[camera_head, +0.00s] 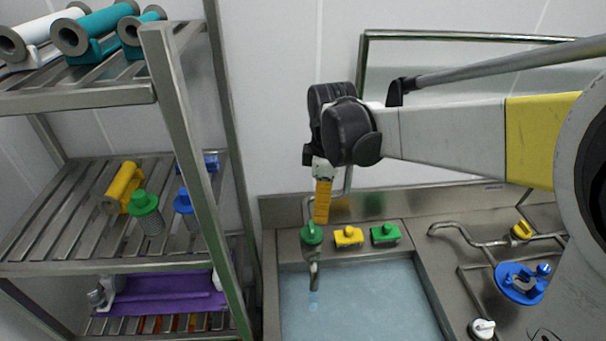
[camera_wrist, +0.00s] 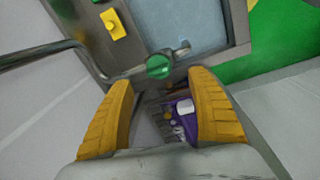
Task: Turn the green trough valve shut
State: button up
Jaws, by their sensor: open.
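The green trough valve (camera_head: 311,234) is a round knob on the back left rim of the steel trough (camera_head: 271,295), above a short spout (camera_head: 314,276). In the wrist view the green valve (camera_wrist: 159,66) shows just beyond and between the fingertips. My gripper (camera_head: 321,221) points down from above, its yellow fingers close over the knob in the head view. In the wrist view my gripper (camera_wrist: 160,84) is open with nothing between its fingers. I cannot tell whether a finger touches the knob.
Yellow (camera_head: 348,237) and green (camera_head: 385,235) blocks sit on the rim right of the valve. A bent pipe (camera_head: 347,180) rises behind the gripper. A steel shelf rack (camera_head: 180,130) stands close on the left. A blue fitting (camera_head: 519,283) lies to the right.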

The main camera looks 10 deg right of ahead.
aim_at(312, 226)
jog(key=f, duration=0.3)
jog(key=w+a+f+n, duration=0.1)
jog(key=f, duration=0.3)
jog(key=w+a+f+n+g, duration=0.1)
jog(key=f, duration=0.3)
jog(key=shift+f, duration=0.15)
jog(key=c, duration=1.2)
